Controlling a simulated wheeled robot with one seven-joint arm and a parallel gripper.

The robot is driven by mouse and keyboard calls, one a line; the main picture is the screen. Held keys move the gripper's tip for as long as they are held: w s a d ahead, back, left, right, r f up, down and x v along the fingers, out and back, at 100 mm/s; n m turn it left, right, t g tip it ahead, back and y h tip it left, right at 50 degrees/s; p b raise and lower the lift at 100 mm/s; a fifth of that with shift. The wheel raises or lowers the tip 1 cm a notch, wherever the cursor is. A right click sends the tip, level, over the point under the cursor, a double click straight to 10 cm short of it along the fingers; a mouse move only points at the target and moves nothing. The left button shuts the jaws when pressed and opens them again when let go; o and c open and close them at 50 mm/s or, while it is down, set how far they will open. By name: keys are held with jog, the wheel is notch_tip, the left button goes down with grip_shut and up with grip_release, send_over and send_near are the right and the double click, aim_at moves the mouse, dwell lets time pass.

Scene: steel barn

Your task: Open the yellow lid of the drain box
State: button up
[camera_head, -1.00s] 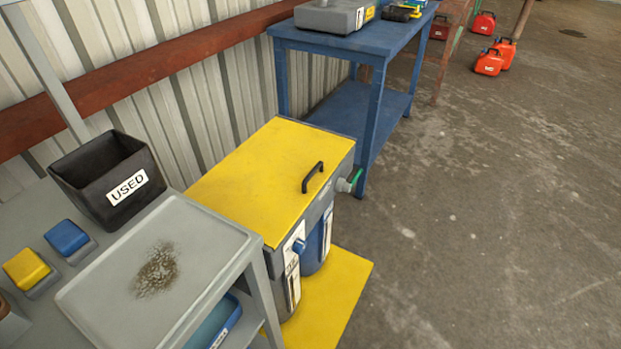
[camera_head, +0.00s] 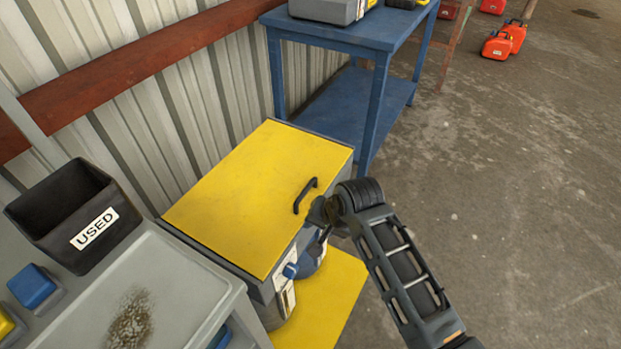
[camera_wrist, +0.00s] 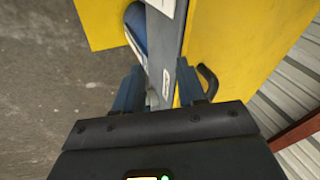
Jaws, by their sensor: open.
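The drain box (camera_head: 255,285) stands on the floor against the corrugated wall. Its yellow lid (camera_head: 255,190) lies flat and closed on top. A black handle (camera_head: 306,196) sits near the lid's right edge; it also shows in the wrist view (camera_wrist: 208,80). My gripper (camera_head: 322,232) is at the box's right front edge, just below the handle, partly hidden by my wrist. In the wrist view my gripper (camera_wrist: 160,88) is open, its two fingers on either side of the box's upper edge, with the handle beside the right finger. I cannot tell whether the fingers touch the box.
A grey cart (camera_head: 170,285) with a black USED bin (camera_head: 70,215) stands close on the left. A blue table (camera_head: 350,30) stands behind the box. A yellow floor plate (camera_head: 335,300) lies in front. Red cans (camera_head: 505,40) stand far off; the right floor is clear.

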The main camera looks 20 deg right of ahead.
aim_at(309, 186)
jog(key=w+d+r+m+g, duration=0.2)
jog(key=w+d+r+g, duration=0.15)
jog(key=w+r, duration=0.7)
jog(key=shift+w+a+f, duration=0.1)
jog(key=shift+a+f, duration=0.05)
jog(key=shift+f, duration=1.05)
jog(key=shift+w+a+f, duration=0.1)
jog(key=shift+f, duration=1.15)
jog(key=shift+w+a+f, duration=0.1)
jog(key=shift+a+f, duration=0.05)
jog(key=shift+f, duration=1.05)
jog(key=shift+c, duration=0.5)
jog(key=shift+s, duration=0.1)
grip_shut()
